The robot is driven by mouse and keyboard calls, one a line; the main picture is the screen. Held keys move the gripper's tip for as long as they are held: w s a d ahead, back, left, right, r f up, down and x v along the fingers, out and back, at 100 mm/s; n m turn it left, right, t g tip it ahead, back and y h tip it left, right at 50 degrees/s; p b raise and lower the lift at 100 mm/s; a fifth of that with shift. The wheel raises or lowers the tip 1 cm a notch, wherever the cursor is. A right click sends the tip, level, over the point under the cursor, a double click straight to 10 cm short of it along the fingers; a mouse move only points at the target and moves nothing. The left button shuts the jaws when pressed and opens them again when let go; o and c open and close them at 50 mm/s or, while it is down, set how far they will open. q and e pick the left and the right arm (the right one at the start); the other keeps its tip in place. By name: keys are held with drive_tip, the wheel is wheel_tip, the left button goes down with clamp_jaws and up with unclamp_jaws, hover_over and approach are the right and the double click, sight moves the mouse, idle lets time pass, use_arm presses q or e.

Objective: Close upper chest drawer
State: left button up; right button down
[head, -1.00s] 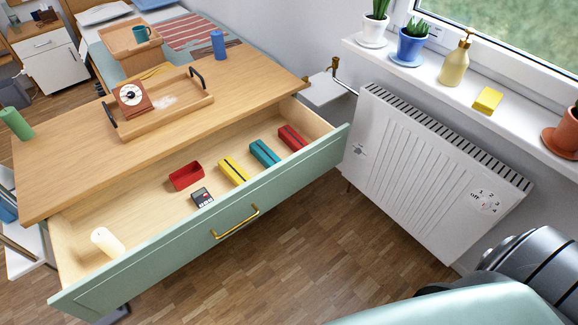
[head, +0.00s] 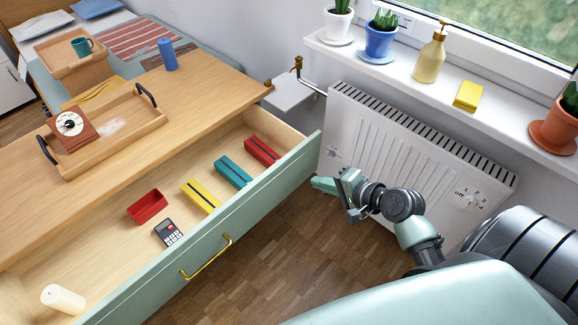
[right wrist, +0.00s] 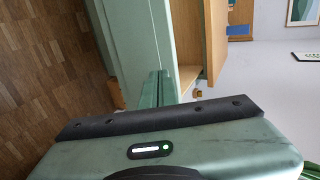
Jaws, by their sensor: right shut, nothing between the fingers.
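The upper chest drawer is pulled far out; its green front (head: 160,285) has a brass handle (head: 207,258). In the drawer lie a red open box (head: 147,207), a calculator (head: 168,233), a white candle (head: 63,299) and yellow (head: 201,196), teal (head: 234,172) and red (head: 262,152) boxes. My right gripper (head: 322,185) is shut and empty, just right of the front's right end, with a small gap in the head view. In the right wrist view the shut fingers (right wrist: 158,88) point towards the green front (right wrist: 140,40). My left gripper is out of view.
A white radiator (head: 400,150) stands behind my right gripper, under a sill with pots and a soap bottle (head: 430,55). The floor (head: 270,270) before the drawer is clear.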

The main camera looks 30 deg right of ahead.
approach(280, 168)
wheel_tip(280, 168, down, 3)
drive_tip(key=w, duration=0.1)
drive_tip(key=w+a, duration=0.1)
drive_tip(key=w, duration=0.2)
drive_tip(key=shift+w+a+r, duration=0.1)
drive_tip(key=shift+a, duration=0.2)
drive_tip(key=shift+w+a, duration=0.15)
drive_tip(key=shift+w, duration=0.3)
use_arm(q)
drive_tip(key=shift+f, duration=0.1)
